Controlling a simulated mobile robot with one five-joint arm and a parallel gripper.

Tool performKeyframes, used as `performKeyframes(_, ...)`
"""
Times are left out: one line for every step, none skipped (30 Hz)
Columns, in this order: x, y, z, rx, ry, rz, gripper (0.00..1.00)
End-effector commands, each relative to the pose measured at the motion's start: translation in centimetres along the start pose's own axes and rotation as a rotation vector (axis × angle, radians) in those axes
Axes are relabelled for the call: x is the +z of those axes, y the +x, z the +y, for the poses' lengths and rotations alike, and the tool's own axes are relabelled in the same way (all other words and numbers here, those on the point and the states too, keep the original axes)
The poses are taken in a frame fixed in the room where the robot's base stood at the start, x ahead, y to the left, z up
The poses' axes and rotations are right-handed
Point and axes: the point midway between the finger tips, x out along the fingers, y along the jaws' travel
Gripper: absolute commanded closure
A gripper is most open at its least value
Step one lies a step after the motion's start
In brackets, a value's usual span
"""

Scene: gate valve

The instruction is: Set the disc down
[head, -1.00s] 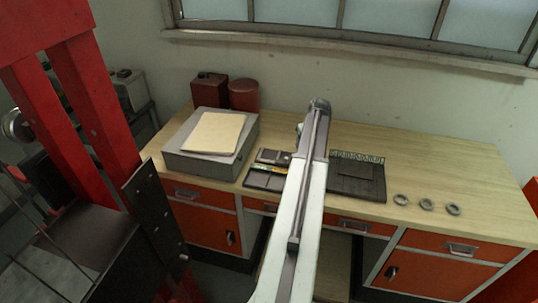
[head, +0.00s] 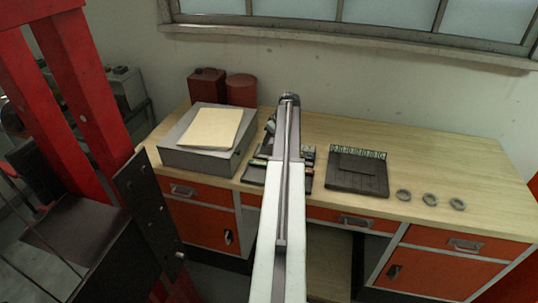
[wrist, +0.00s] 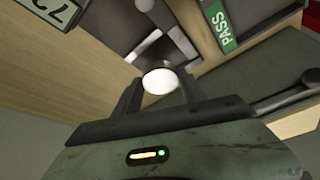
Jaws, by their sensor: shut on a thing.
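In the wrist view my gripper (wrist: 160,92) has its two dark fingers shut on a disc (wrist: 160,80), which shows as a bright white round face between the fingertips. Behind it is a grey and dark surface, with a green PASS label (wrist: 222,26) at the upper right. How far the disc is from that surface I cannot tell. In the head view my arm reaches over the bench and hides the gripper and the disc. A dark tray (head: 250,176) with small items lies partly hidden beneath the arm.
A dark board (head: 357,178) with a row of numbered tags lies right of the arm. Three grey rings (head: 430,199) lie farther right on the wooden bench (head: 470,165). A grey box (head: 200,155) with paper on top stands left. Red containers (head: 241,90) stand behind it.

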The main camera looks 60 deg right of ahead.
Motion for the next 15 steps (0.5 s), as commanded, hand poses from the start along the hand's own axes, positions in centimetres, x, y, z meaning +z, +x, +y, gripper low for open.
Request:
performKeyframes(0.0, -0.1, 0.0, 0.000, 0.000, 0.001, 1.00)
performKeyframes(0.0, 0.0, 0.0, 0.000, 0.000, 0.001, 1.00)
performKeyframes(0.1, 0.4, 0.0, 0.000, 0.000, 0.001, 1.00)
performKeyframes(0.3, 0.7, 0.0, 0.000, 0.000, 0.001, 1.00)
performKeyframes(0.5, 1.2, 0.0, 0.000, 0.000, 0.001, 1.00)
performKeyframes(0.8, 1.9, 0.0, 0.000, 0.000, 0.000, 1.00)
performKeyframes(1.0, 2.4, 0.0, 0.000, 0.000, 0.000, 1.00)
performKeyframes(1.2, 2.9, 0.0, 0.000, 0.000, 0.001, 1.00)
performKeyframes(1.4, 3.4, 0.0, 0.000, 0.000, 0.001, 1.00)
performKeyframes(1.5, 3.6, 0.0, 0.000, 0.000, 0.001, 1.00)
performKeyframes(1.5, 3.7, 0.0, 0.000, 0.000, 0.001, 1.00)
performKeyframes(1.4, 3.5, 0.0, 0.000, 0.000, 0.001, 1.00)
performKeyframes(1.4, 3.4, 0.0, 0.000, 0.000, 0.001, 1.00)
performKeyframes(1.3, 3.3, 0.0, 0.000, 0.000, 0.000, 1.00)
performKeyframes(1.3, 3.2, 0.0, 0.000, 0.000, 0.000, 1.00)
